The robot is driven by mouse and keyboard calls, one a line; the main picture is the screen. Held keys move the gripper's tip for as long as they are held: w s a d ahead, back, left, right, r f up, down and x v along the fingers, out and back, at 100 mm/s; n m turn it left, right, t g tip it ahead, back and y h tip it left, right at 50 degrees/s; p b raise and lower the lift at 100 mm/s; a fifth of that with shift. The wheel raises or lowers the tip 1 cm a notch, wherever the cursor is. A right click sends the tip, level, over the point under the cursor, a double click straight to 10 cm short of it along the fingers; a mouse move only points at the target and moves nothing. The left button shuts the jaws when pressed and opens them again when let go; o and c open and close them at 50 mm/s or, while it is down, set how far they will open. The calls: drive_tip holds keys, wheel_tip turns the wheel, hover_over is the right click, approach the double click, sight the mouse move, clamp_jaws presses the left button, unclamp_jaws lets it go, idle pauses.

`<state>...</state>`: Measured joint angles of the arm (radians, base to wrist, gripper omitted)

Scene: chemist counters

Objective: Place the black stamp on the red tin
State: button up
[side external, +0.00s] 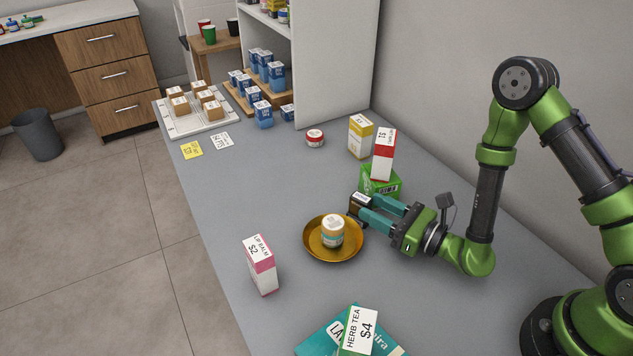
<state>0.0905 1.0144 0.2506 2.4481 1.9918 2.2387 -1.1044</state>
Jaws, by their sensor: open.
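A small dark block with a pale top face, which looks to be the black stamp (359,203), is at the tips of my gripper, just above the right rim of the brass dish. My gripper (367,206) reaches in from the right with its two teal fingers apart. The fingertips are at the block; I cannot tell whether they touch it. The red tin (315,138), low and round with a pale lid, stands farther back on the grey counter, apart from my gripper.
A brass dish (314,252) holds a white jar (332,231). Behind my gripper, a red-and-white box (383,154) rests on a green box (379,180). A yellow-and-white box (360,136) stands right of the tin. A lip balm box (261,265) stands in front.

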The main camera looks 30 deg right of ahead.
drive_tip(key=shift+v, duration=0.8)
drive_tip(key=s+a+r+n+g+y, duration=0.3)
drive_tip(key=a+r+n+g+y, duration=0.1)
drive_tip(key=a+r+n+y, duration=0.45)
drive_tip(key=s+a+r+n+g+y, duration=0.2)
drive_tip(key=s+r+n+g, duration=0.5)
drive_tip(key=s+n+g, duration=0.4)
drive_tip(key=s+d+n+h, duration=0.2)
drive_tip(key=d+n+h, duration=0.5)
drive_tip(key=d+h, duration=0.4)
drive_tip(key=shift+s+r+t, duration=0.2)
drive_tip(key=shift+t, duration=0.1)
drive_tip(key=d+r+t+h, duration=0.1)
drive_tip(key=d+r, duration=0.1)
drive_tip(key=w+d+r+t+h, duration=0.1)
drive_tip(key=d+t+h, duration=0.1)
drive_tip(key=d, duration=0.1)
drive_tip(key=w+d+r+n+t+h, duration=0.1)
drive_tip(key=d+r+t, duration=0.1)
drive_tip(key=shift+w+d+r, duration=0.15)
drive_tip(key=shift+d+r, duration=0.15)
drive_tip(key=shift+r, duration=0.05)
